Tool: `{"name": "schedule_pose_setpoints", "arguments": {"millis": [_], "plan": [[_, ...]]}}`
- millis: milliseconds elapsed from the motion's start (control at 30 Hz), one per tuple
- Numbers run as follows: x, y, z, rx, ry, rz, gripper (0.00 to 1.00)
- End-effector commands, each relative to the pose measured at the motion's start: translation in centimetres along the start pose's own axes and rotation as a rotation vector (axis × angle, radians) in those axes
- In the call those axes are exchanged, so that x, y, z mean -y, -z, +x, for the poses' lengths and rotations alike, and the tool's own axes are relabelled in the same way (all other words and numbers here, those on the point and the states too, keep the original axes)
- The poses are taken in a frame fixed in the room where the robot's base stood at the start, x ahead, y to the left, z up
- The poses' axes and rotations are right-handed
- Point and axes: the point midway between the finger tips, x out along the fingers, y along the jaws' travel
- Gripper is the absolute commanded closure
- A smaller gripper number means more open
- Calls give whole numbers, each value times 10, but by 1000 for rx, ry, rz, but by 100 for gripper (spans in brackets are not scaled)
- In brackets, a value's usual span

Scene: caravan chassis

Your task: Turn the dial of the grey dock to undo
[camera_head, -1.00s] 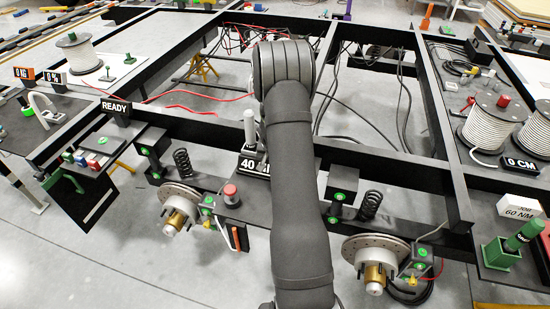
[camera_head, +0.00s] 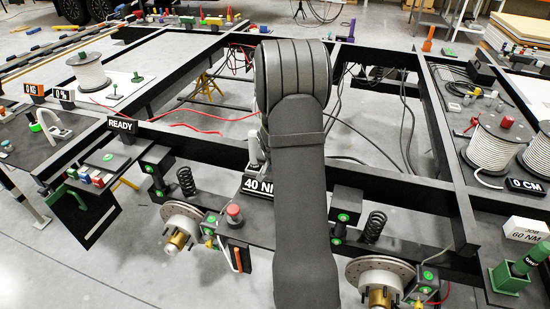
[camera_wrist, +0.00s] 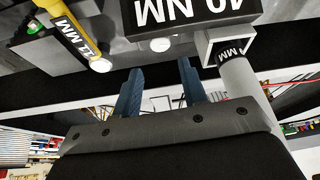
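The grey dock shows in part in the wrist view: a sign reading 40 NM (camera_wrist: 195,12), upside down here, with grey body parts around it. A small pale round knob (camera_wrist: 160,45) sits just under the sign; I cannot tell whether it is the dial. A grey tube tool (camera_wrist: 240,85) with an NM label runs through a square white-edged holder (camera_wrist: 229,46). In the head view the 40 NM sign (camera_head: 257,186) is partly behind my arm. My gripper (camera_wrist: 160,78) is open, its two blue fingers apart with nothing between them, pointing toward the sign and knob.
A yellow tool (camera_wrist: 72,32) with an NM label is close at the left in the wrist view. The black chassis frame (camera_head: 395,168) surrounds the dock. A READY sign (camera_head: 122,124) stands left. A green dock (camera_head: 507,279) and a JOB 60 NM sign (camera_head: 526,230) stand right.

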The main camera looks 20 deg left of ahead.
Motion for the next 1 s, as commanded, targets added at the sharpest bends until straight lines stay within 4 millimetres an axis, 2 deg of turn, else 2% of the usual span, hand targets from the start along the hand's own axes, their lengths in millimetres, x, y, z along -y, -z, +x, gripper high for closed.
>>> {"name": "schedule_pose_setpoints", "arguments": {"millis": [33,200,433,600,867,933,1000], "plan": [[0,2,-12,-4,2,1,61],[0,1,-44,-4,1,0,61],[0,0,-74,-2,1,0,61],[0,0,-83,-1,0,0,61],[0,0,-84,0,0,0,61],[0,1,-83,0,-1,2,51],[1,2,-80,1,-6,14,48]]}}
